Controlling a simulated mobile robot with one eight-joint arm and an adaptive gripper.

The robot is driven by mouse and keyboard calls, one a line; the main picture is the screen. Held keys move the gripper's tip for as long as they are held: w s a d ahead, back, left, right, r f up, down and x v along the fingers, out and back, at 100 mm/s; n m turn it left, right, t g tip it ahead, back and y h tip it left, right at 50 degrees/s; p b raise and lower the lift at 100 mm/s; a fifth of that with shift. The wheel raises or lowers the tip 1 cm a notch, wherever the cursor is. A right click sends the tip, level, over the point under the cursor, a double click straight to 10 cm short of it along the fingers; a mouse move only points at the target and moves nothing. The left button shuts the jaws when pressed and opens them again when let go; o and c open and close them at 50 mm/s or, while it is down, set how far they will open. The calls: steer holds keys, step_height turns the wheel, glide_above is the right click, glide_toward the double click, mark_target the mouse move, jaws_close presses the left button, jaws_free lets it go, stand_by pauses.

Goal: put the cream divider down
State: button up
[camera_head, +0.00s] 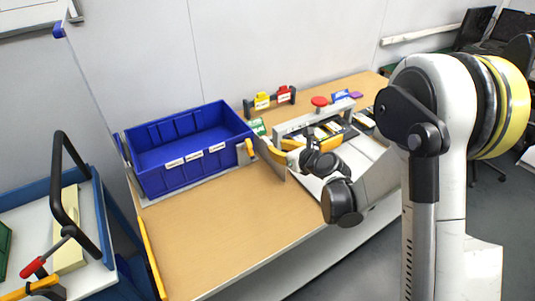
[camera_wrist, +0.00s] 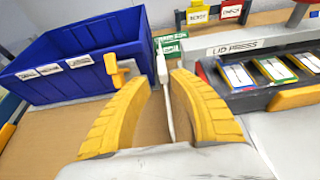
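The cream divider is a thin pale panel, seen nearly edge-on between my yellow fingers in the wrist view (camera_wrist: 161,66). In the head view it shows as a greyish upright sheet (camera_head: 268,158), slightly tilted, just right of the blue bin. My gripper (camera_wrist: 160,82) is shut on it, with one finger on each side; in the head view my gripper (camera_head: 284,150) is above the bench between bin and press. The divider's lower edge looks close to the wooden top; I cannot tell whether it touches.
The open blue bin (camera_head: 170,180) with white labels stands left on the wooden bench (camera_head: 215,225). The lid press (camera_wrist: 235,50) with several pouch cells is at right. Yellow and red tagged blocks (camera_head: 262,101) stand behind. A cart (camera_head: 92,215) holds a cream panel (camera_head: 70,240). The front bench area is clear.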

mark_target(268, 141)
steer(key=b+x, duration=0.3)
steer(key=x, duration=0.4)
steer(key=shift+w+f, duration=0.15)
steer(key=shift+w, duration=0.1)
steer(key=shift+w+a, duration=0.2)
steer(key=shift+w, duration=0.05)
steer(key=shift+c, duration=0.5)
jaws_close()
